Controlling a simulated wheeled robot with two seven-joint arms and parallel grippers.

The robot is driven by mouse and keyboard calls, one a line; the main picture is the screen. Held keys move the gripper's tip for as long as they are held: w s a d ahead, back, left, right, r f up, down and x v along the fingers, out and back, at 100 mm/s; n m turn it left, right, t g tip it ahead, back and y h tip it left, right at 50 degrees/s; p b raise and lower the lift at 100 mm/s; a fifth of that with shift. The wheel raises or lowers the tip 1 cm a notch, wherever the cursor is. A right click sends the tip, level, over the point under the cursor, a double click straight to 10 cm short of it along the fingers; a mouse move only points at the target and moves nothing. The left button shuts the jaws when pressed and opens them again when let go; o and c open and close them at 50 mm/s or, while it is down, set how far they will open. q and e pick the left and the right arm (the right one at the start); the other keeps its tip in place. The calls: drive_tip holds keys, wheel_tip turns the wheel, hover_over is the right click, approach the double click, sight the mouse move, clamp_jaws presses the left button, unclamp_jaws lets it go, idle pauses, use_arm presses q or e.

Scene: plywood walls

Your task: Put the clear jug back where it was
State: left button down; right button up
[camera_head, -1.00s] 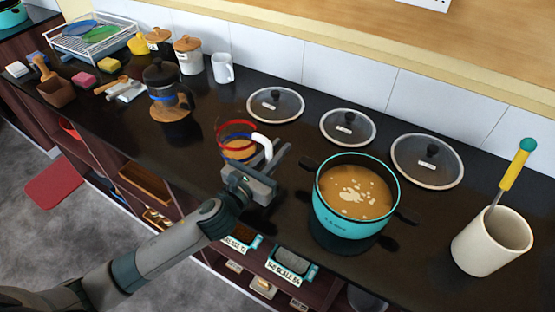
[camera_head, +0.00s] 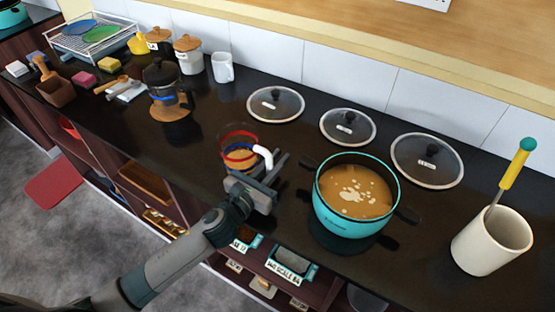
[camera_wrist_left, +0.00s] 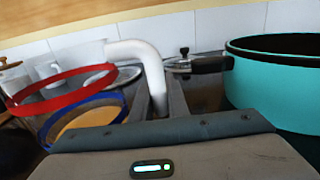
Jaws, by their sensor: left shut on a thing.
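The clear jug (camera_head: 225,153) has a red band, a blue band, a white handle and some brown contents low inside. It is over the counter, left of the teal pot. In the left wrist view the jug (camera_wrist_left: 72,92) is at the left, cut by the edge. My left gripper (camera_head: 270,170) is shut on its white handle (camera_wrist_left: 150,70). The jug looks about upright; I cannot tell whether its base touches the counter. My right gripper is not in view.
The teal pot (camera_head: 350,222) of brown soup stands close on the right. Several glass lids (camera_head: 276,103) lie along the wall. A French press (camera_head: 163,82) stands on the left and a cream crock (camera_head: 485,245) on the right. Dark counter (camera_head: 190,148) is clear left of the jug.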

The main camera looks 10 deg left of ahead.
use_arm(q)
drive_tip(key=c, duration=1.7)
unclamp_jaws()
drive_tip(key=shift+r, duration=0.1)
drive_tip(key=shift+s+a, duration=0.2)
drive_tip(key=shift+s, duration=0.35)
drive_tip(key=b+v, duration=0.2)
drive_tip(key=v, duration=0.7)
drive_tip(key=shift+s+b, duration=0.2)
drive_tip(key=shift+b, duration=0.1)
drive_tip(key=shift+s+a, duration=0.35)
drive_tip(key=shift+s, duration=0.3)
